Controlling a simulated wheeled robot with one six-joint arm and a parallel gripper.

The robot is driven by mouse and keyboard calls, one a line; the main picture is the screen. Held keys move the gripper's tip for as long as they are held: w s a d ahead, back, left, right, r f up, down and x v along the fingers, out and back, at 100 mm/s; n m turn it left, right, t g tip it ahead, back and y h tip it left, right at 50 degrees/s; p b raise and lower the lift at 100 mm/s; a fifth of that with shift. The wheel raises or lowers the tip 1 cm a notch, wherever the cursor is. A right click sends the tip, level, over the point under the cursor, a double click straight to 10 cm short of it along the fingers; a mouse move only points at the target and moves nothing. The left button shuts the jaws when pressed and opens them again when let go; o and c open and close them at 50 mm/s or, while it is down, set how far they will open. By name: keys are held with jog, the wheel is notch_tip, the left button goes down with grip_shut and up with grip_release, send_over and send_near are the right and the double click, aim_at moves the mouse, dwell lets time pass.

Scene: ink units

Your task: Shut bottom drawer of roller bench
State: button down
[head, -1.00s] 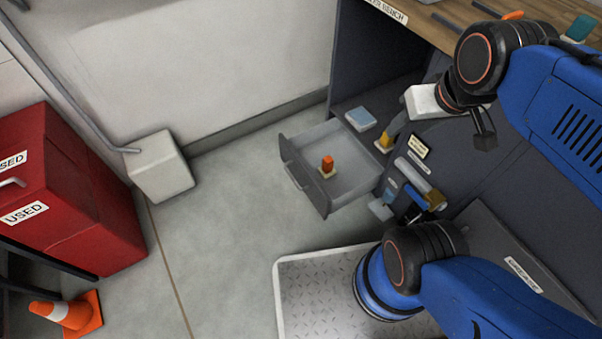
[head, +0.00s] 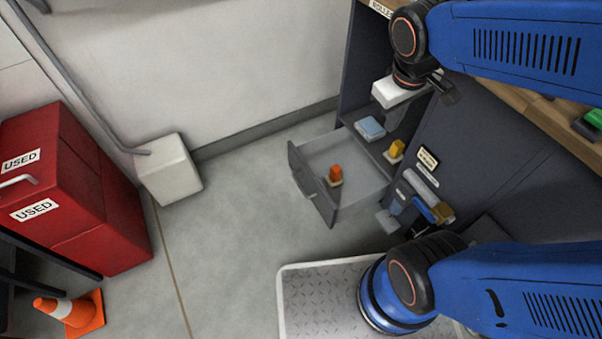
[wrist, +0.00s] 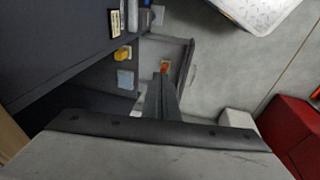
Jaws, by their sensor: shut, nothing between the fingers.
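The bottom drawer (head: 313,186) of the roller bench (head: 480,130) stands pulled out over the floor, its grey front panel facing left. An orange item on a small pale base (head: 335,176) is inside it. The drawer (wrist: 187,60) also shows in the wrist view, beyond my fingers. My gripper (wrist: 160,82) is shut and empty, its dark fingers pointing towards the drawer.
A blue box (head: 370,128) and a yellow item (head: 395,151) are beside the drawer at the bench. A white block (head: 168,168), red cabinet (head: 75,190) and orange cone (head: 75,312) stand left. Floor (head: 235,210) left of the drawer is clear.

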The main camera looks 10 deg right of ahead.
jog(key=w+a+f+n+g+h, duration=0.1)
jog(key=w+a+f+n+h, duration=0.3)
jog(key=w+a+f+n, duration=0.65)
jog(key=w+a+f+n+t+h, duration=0.15)
jog(key=a+f+n, duration=0.25)
jog(key=a+f, duration=0.7)
jog(key=w+a+f+n+t+h, duration=0.15)
jog(key=a+f+n, duration=0.25)
jog(key=a+f, duration=0.75)
jog(key=g, duration=0.1)
send_near(308, 174)
notch_tip(308, 174, down, 3)
jog(key=shift+w+d+f+m, duration=0.15)
jog(key=shift+w+d+f, duration=0.05)
jog(key=shift+d, duration=0.4)
jog(key=shift+w+d+f+m, duration=0.1)
jog(key=shift+w+d+f, duration=0.1)
jog(key=shift+d, duration=0.4)
jog(key=shift+w+d, duration=0.25)
jog(key=shift+d, duration=0.35)
jog(key=shift+d, duration=0.1)
jog(key=w+d, duration=0.5)
jog(key=d, duration=0.6)
jog(key=w+d, duration=0.4)
jog(key=d, duration=0.8)
jog(key=shift+w, duration=0.4)
